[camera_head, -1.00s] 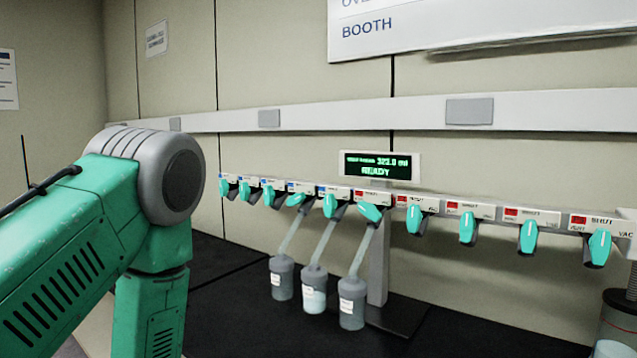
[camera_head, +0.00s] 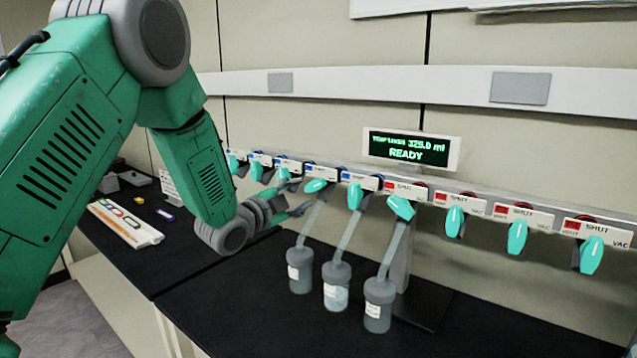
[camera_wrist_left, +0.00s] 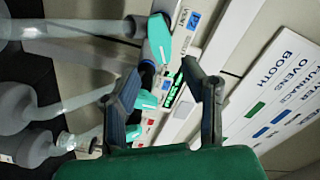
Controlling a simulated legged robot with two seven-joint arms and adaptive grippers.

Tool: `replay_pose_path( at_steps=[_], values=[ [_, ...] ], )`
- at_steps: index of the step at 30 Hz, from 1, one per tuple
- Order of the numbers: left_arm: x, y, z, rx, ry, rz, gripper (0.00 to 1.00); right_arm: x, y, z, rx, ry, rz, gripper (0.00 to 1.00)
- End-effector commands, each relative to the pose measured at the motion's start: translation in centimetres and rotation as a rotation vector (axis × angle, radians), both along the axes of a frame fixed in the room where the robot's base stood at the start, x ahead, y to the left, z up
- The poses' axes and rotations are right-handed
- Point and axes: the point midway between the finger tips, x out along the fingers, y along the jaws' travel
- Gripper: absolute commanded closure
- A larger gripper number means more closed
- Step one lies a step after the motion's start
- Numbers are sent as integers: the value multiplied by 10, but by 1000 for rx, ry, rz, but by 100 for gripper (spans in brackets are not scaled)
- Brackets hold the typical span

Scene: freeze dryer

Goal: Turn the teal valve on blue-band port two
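A row of teal valves hangs from the manifold rail (camera_head: 480,205). The ports toward the left have blue bands and those toward the right red bands. A teal valve (camera_wrist_left: 160,38) by a blue label lies just beyond the fingertips. My right gripper is out of view.
Three flasks (camera_head: 336,290) hang from ports at the middle of the rail. A display (camera_head: 410,150) reads READY above them. A white tray with coloured marks (camera_head: 125,222) lies on the black bench (camera_head: 235,270) at left.

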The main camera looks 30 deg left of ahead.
Motion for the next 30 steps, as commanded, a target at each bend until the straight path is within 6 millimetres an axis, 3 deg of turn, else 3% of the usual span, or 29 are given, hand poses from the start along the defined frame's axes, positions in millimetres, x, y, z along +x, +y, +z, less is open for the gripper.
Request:
replay_pose_path(
  at_steps=[3,9,15,23,26,30],
  values=[
    [25,-1,1,-1,0,-1,62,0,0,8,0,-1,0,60],
    [53,-5,2,-1,-1,0,62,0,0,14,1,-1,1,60],
    [65,-10,2,2,1,0,62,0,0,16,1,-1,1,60],
    [66,-7,1,-1,0,0,62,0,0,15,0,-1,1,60],
    [66,-6,0,-1,0,0,97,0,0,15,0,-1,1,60],
    [66,-5,-1,-2,2,1,100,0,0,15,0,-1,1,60]
  ],
)
